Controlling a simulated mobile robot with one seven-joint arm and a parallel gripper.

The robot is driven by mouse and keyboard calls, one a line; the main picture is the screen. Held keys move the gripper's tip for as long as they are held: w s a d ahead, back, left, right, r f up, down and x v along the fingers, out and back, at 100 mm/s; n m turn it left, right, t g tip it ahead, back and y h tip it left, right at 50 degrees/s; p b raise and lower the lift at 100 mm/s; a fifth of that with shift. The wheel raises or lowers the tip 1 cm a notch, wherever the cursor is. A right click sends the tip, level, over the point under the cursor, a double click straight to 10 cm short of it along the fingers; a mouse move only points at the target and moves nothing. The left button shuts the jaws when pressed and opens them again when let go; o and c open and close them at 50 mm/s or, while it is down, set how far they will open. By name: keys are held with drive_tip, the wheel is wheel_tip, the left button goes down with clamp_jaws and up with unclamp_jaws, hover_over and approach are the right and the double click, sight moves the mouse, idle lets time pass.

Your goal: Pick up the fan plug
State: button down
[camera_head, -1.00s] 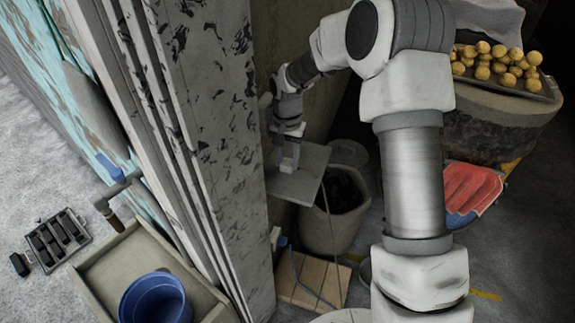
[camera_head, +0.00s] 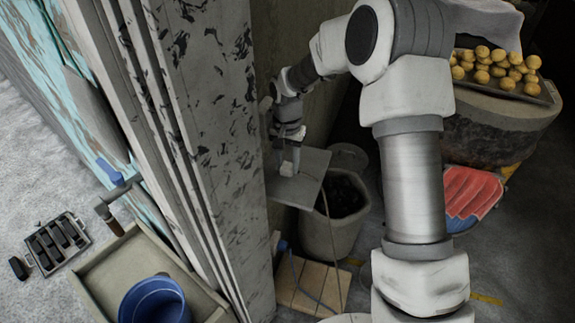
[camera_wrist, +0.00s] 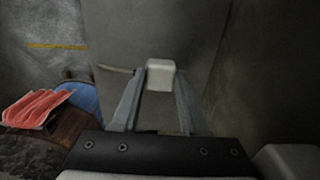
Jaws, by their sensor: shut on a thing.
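The fan plug (camera_wrist: 161,68) is a small white block with a cord leading off to the left in the wrist view. My gripper (camera_wrist: 160,80) is shut on it, one finger on each side. I cannot tell whether the plug still touches the shelf. A thin cord hangs over the shelf's right edge.
A peeling pillar (camera_head: 215,130) stands close left of my gripper. A grey bin (camera_head: 335,228) with dark contents is below right, near a wooden crate (camera_head: 310,283). A barrel oven (camera_head: 500,125) with a tray of round buns stands at the right.

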sight(288, 166)
wheel_tip(288, 166, up, 4)
drive_tip(key=shift+r+p, duration=0.25)
drive_tip(key=shift+p, duration=0.2)
drive_tip(key=w+d+r+p, duration=0.1)
drive_tip(key=w+d+r, duration=0.5)
drive_tip(key=d, duration=0.3)
drive_tip(key=shift+w+d+r+p, duration=0.2)
drive_tip(key=shift+w+p, duration=0.15)
drive_tip(key=shift+w, duration=0.15)
